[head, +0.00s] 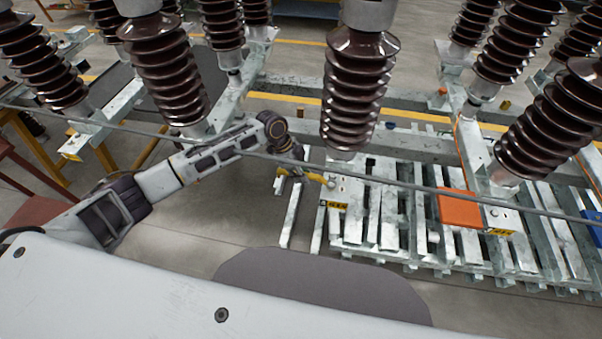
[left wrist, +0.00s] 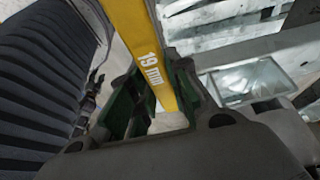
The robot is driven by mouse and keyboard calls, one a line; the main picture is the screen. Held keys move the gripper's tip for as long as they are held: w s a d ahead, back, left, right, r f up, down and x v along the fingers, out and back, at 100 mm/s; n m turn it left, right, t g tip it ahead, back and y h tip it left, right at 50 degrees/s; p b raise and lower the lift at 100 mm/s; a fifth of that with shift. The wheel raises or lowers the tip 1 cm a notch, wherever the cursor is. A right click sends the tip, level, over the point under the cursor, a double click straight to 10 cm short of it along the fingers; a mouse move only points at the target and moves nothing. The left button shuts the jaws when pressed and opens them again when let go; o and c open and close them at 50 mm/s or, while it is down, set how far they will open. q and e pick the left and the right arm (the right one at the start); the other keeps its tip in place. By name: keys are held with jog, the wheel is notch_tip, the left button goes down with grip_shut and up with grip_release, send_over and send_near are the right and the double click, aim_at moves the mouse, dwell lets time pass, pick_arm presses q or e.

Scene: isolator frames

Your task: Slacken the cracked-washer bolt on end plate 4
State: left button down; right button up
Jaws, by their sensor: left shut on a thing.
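My left gripper (head: 291,168) is at the end of my left arm, near the middle of the head view. It is shut on a yellow spanner (head: 314,177), which also shows in the left wrist view (left wrist: 148,42) with "19 mm" on its side. The spanner's far end is close to a galvanised end plate (head: 344,188) below the middle brown insulator. I cannot tell whether the spanner touches a bolt there. The plate's yellow label (head: 333,205) is too small to read. No cracked washer can be made out. My right gripper is not in view.
Ribbed brown insulators (head: 358,90) stand along the steel frames around my left arm. A thin grey bar (head: 400,186) crosses the view. An orange piece (head: 458,207) lies on the slatted steel to the right, beside another labelled plate (head: 498,218). Bare floor shows left of the slats.

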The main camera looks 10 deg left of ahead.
pick_arm(q)
jog(key=shift+f, duration=0.6)
dwell(0.4)
dwell(0.5)
